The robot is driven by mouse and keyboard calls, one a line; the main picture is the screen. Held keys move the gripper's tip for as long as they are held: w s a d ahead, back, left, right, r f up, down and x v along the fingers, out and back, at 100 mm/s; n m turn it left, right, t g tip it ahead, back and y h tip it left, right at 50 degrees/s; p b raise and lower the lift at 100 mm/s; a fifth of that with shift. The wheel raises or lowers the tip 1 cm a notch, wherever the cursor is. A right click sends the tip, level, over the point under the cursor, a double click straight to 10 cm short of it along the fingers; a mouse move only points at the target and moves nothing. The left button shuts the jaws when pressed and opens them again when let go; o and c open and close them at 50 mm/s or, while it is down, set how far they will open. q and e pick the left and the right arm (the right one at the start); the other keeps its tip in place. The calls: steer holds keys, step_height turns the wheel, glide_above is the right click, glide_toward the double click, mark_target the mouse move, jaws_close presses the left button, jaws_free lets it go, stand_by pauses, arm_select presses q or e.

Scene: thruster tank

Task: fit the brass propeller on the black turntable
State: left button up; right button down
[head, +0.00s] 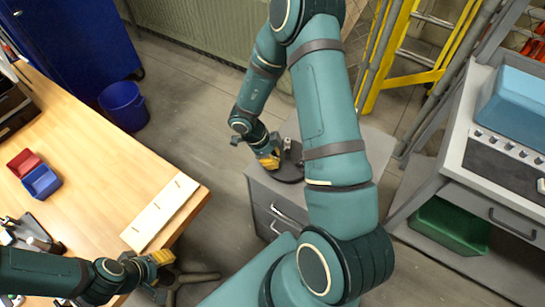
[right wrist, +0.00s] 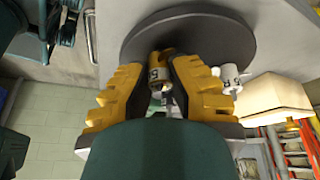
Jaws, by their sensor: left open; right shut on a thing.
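The black turntable (head: 290,174) lies on top of a grey drawer cabinet; in the right wrist view it is a dark disc (right wrist: 215,38) beyond my fingers. My right gripper (head: 268,160) is over its left part. In the right wrist view, my right gripper (right wrist: 163,85) is shut on a small brass-coloured piece, the brass propeller (right wrist: 162,63). The fingers hide most of it, and I cannot tell whether it touches the turntable. My left gripper (head: 158,268) is open and empty by the wooden table's front corner.
A white marked cylinder (right wrist: 232,75) shows beside my right fingers. The wooden table (head: 85,140) holds a red bin (head: 23,163), a blue bin (head: 42,181) and a pale board (head: 163,212). A yellow ladder (head: 385,55) stands behind.

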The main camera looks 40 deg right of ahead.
arm_select(q)
steer(key=shift+r+p, duration=0.3)
steer(key=shift+r, duration=0.05)
arm_select(e)
steer(key=shift+f, duration=0.3)
steer(key=c, duration=1)
jaws_free()
arm_select(q)
step_height(320, 180, up, 6)
steer(key=w+p, duration=0.2)
steer(key=p, duration=0.4)
steer(key=shift+a+r+t, duration=0.15)
steer(key=shift+a+t, duration=0.15)
steer(key=shift+t, duration=0.1)
arm_select(e)
steer(key=v, duration=1)
steer(key=s+d+v, duration=0.1)
steer(key=v, duration=0.4)
steer(key=shift+a+r, duration=0.1)
steer(key=shift+r, duration=0.5)
